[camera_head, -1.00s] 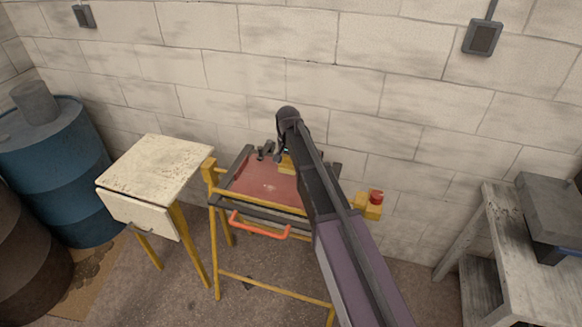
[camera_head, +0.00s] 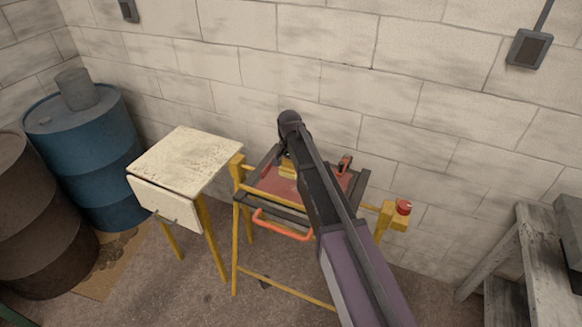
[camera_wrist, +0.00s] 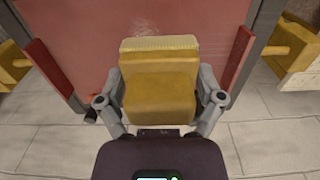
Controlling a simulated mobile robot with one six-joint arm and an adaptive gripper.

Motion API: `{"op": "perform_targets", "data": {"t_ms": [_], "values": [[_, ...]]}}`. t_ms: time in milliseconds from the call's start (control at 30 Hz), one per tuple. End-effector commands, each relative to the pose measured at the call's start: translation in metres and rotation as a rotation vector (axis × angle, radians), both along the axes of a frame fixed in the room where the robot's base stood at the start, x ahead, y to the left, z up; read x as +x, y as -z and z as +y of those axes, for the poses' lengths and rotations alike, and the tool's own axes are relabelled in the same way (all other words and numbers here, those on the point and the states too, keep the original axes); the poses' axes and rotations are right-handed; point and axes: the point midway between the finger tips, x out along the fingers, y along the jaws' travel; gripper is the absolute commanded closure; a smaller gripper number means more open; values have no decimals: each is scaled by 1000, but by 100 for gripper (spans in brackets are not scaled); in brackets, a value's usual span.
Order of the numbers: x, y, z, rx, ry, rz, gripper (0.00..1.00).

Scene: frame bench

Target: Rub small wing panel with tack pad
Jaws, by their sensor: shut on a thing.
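The small wing panel is a red sheet (camera_head: 272,184) lying in the yellow and dark frame bench (camera_head: 262,208). It also fills the upper middle of the wrist view (camera_wrist: 85,55), with a few pale marks near the pad. The tack pad is a yellow block (camera_wrist: 160,92) with a paler far edge, and its yellow side shows beside my arm in the head view (camera_head: 288,168). My gripper (camera_wrist: 160,100) is shut on the pad, a finger on each side, over the panel. I cannot tell whether the pad touches the panel. My arm hides the panel's middle right.
An orange handle (camera_head: 282,226) is on the bench front. A red knob (camera_head: 403,207) tops the yellow post at right. A cream side table (camera_head: 190,158) stands close at left, with blue (camera_head: 85,150) and brown drums beyond. A grey workbench (camera_head: 545,250) is at right.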

Motion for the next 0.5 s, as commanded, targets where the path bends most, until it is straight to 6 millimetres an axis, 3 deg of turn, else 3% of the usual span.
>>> {"op": "perform_targets", "data": {"t_ms": [500], "values": [[0, 50, 0, 0, 0, 0, 52]]}}
